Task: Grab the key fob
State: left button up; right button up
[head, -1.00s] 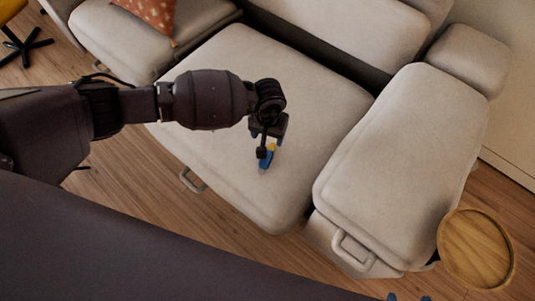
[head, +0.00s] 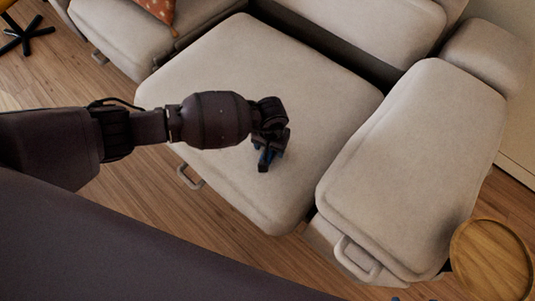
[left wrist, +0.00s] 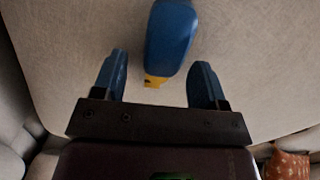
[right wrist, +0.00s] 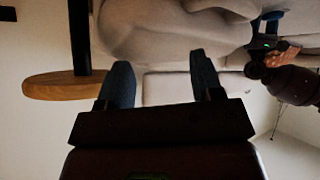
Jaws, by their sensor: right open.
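The key fob (left wrist: 172,38) is a rounded blue piece with a yellow end, lying on the beige seat cushion (head: 225,60). In the left wrist view its yellow end points toward my left gripper (left wrist: 158,78), whose two blue fingers are spread apart. The fob lies in line with the gap, mostly beyond the fingertips, and I see no finger touching it. In the head view my left gripper (head: 266,162) is low over the front of the cushion and largely hides the fob. My right gripper (right wrist: 162,72) is open and empty, away from the fob.
The sofa's padded armrest (head: 405,170) rises right of the cushion. A round wooden tabletop (head: 492,262) stands at the lower right. An orange patterned pillow (head: 160,8) lies at the upper left. The cushion around the left gripper is otherwise clear.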

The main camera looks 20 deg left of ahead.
pick_arm(q)
jog(key=c, duration=1)
